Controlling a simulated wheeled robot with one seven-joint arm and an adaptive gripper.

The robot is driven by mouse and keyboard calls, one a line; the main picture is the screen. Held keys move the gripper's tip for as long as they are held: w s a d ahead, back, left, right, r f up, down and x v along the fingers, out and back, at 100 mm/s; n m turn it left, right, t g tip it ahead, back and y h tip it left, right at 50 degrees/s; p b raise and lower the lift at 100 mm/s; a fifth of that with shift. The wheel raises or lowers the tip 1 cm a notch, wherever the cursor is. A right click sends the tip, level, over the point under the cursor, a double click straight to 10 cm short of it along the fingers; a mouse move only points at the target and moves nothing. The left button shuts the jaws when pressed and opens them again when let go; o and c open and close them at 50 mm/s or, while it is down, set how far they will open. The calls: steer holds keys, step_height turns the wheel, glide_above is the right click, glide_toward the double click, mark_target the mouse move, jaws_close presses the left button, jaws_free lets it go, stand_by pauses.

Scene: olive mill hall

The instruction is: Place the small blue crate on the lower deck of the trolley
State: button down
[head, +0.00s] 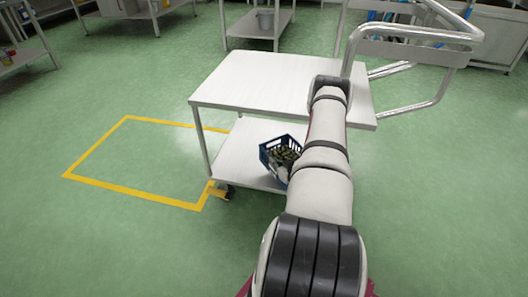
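The small blue crate (268,160) shows in the head view at the trolley's lower deck, left of my arm. It holds dark green, olive-like contents and looks tilted. My arm hides its right side, and I cannot tell whether it rests on the deck or is held above it. The trolley has a pale flat top deck (255,80) and a pale lower deck (235,160), whose left part is bare. My arm reaches forward over the trolley and hides the right part of the lower deck. My gripper is not visible, hidden behind the arm.
A metal push handle (437,98) stands at the trolley's right. A caster (230,192) is under its left front corner. A yellow floor outline (130,189) lies to the left on open green floor.

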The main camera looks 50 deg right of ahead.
steer(key=w+a+b+x, duration=0.1)
steer(key=a+b+x, duration=0.2)
steer(key=b+x, duration=0.4)
steer(key=shift+r+x, duration=0.4)
steer(key=shift+x, duration=4.1)
steer(key=shift+w, duration=0.1)
steer(key=c, duration=2.1)
jaws_free()
steer(key=shift+a+f, duration=0.1)
steer(key=shift+f, duration=0.15)
steer(key=shift+c, duration=0.2)
steer(key=o, duration=0.3)
steer(key=shift+o, duration=0.2)
steer(key=shift+r, duration=0.1)
